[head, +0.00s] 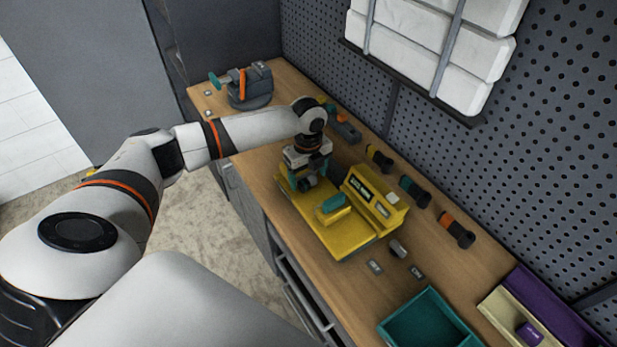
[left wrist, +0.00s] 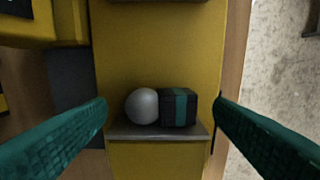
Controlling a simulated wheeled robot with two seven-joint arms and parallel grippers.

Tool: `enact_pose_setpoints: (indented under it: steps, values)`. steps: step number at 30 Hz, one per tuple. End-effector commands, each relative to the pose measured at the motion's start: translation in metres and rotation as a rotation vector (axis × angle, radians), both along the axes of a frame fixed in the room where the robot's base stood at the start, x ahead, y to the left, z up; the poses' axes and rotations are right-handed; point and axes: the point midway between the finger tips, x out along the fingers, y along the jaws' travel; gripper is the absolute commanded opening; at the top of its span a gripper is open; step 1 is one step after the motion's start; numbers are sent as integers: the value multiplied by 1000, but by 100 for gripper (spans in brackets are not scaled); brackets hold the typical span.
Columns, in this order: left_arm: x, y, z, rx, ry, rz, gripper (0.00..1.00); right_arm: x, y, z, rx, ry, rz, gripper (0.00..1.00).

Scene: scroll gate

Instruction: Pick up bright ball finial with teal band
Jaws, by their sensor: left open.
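The finial (left wrist: 160,107) shows in the left wrist view as a bright grey ball joined to a dark body with a teal band. It lies on its side on a grey ledge (left wrist: 158,131) of the yellow fixture (left wrist: 155,50). My left gripper (left wrist: 160,112) is open, with one teal finger on each side of the finial and gaps between. In the head view my left gripper (head: 302,183) is over the left part of the yellow fixture (head: 352,238); I cannot make out the finial there.
A grey vise (head: 248,88) stands at the far end. A teal bin (head: 425,322) and a cream-and-purple tray (head: 500,310) are nearer. A grey knob (head: 398,248) lies beside the fixture.

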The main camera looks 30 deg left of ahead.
Motion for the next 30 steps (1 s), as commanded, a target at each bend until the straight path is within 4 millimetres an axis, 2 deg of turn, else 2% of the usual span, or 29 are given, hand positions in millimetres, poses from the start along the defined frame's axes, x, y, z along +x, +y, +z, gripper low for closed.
enact_pose_setpoints:
  steps: [4,11,21,30]
  values:
    - [0,0,-14,0,0,1,76,-1,0,5,0,1,0,36]
    - [0,0,-16,1,-1,0,76,-4,0,4,-1,6,0,36]
    - [0,0,-16,1,-1,0,23,-6,-1,4,-1,9,0,36]
    - [1,0,-10,-1,-4,1,23,-7,0,1,-1,10,0,36]
